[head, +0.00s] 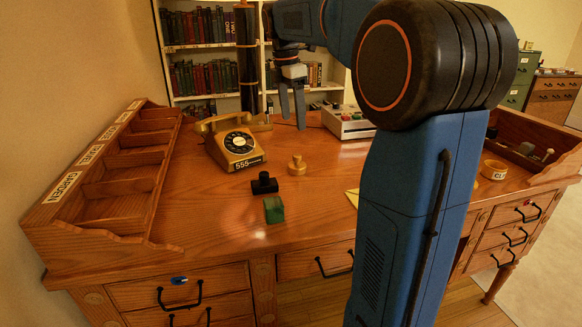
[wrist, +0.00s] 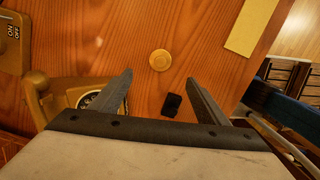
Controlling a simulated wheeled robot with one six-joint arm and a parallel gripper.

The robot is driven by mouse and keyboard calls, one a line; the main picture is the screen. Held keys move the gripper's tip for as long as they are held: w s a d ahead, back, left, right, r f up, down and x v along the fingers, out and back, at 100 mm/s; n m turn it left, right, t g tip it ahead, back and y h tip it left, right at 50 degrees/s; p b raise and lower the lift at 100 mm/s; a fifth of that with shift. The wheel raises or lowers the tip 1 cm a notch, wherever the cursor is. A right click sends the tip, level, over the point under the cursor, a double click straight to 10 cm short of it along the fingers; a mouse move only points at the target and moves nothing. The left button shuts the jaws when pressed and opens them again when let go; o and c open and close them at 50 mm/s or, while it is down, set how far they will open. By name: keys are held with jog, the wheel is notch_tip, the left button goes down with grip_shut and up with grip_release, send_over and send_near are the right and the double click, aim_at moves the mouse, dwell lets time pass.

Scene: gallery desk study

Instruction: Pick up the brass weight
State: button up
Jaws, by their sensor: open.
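The brass weight (head: 297,165) stands upright on the wooden desk, a small knobbed piece right of the telephone. In the wrist view the brass weight (wrist: 160,60) shows from above as a round disc, just beyond the gap between the fingertips. My gripper (head: 292,122) is open and empty, pointing down, well above the desk. In the wrist view my gripper (wrist: 159,77) has its two fingers spread wide, with bare desk and a black object between them. Nothing hides the weight in either view.
A black object (head: 264,183) and a green block (head: 274,210) sit near the weight. A yellow telephone (head: 233,143) stands to its left. Yellow paper (wrist: 252,25) lies nearby. A labelled wooden organiser (head: 100,170) lines the left. The front-left desktop is clear.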

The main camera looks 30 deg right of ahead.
aim_at(297, 155)
jog(key=f, duration=0.5)
jog(key=d+f, duration=0.1)
jog(key=f, duration=0.9)
jog(key=shift+s+d+f, duration=0.1)
jog(key=shift+d, duration=0.2)
jog(key=c, duration=1.6)
